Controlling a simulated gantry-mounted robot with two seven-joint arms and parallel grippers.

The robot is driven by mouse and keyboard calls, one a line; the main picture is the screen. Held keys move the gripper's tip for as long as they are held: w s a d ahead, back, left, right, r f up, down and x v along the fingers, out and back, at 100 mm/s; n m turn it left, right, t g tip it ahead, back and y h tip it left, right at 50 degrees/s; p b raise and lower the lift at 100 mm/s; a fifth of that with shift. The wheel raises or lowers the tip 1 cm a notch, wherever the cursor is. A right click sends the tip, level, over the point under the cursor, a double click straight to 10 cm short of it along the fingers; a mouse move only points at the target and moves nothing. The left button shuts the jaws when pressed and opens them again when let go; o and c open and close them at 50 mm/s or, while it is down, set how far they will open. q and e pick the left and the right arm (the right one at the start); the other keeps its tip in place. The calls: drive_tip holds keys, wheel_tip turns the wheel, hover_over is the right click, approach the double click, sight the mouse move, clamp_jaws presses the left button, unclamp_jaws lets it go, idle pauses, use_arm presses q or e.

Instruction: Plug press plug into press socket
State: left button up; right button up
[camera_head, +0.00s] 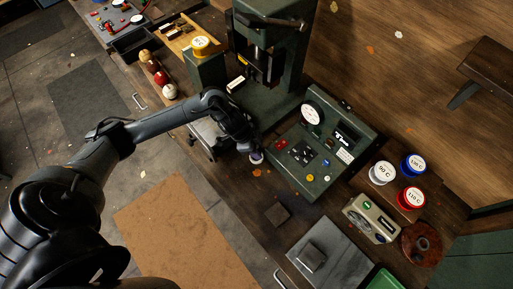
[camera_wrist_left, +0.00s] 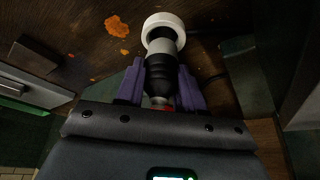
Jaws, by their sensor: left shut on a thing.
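My left gripper (camera_wrist_left: 160,90) is shut on the black press plug (camera_wrist_left: 160,72), with one purple finger on each side of it. In the head view the left gripper (camera_head: 256,155) is low over the wooden bench, just left of the green control box. A white ring (camera_wrist_left: 163,22), which looks like the press socket, is around or just beyond the plug's far end in the wrist view. I cannot tell whether the plug is inside it or only lined up with it. My right gripper is not in view.
The green control box (camera_head: 325,185) with gauge and buttons stands close to the right of the gripper. The green press (camera_head: 275,95) rises behind. A dark square block (camera_head: 277,214) lies nearer on the bench. Labelled spools (camera_head: 382,173) stand farther right.

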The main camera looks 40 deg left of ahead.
use_arm(q)
drive_tip(key=shift+f, duration=0.8)
drive_tip(key=shift+f, duration=0.1)
idle(0.8)
drive_tip(key=shift+f, duration=0.3)
idle(0.5)
drive_tip(key=shift+f, duration=0.1)
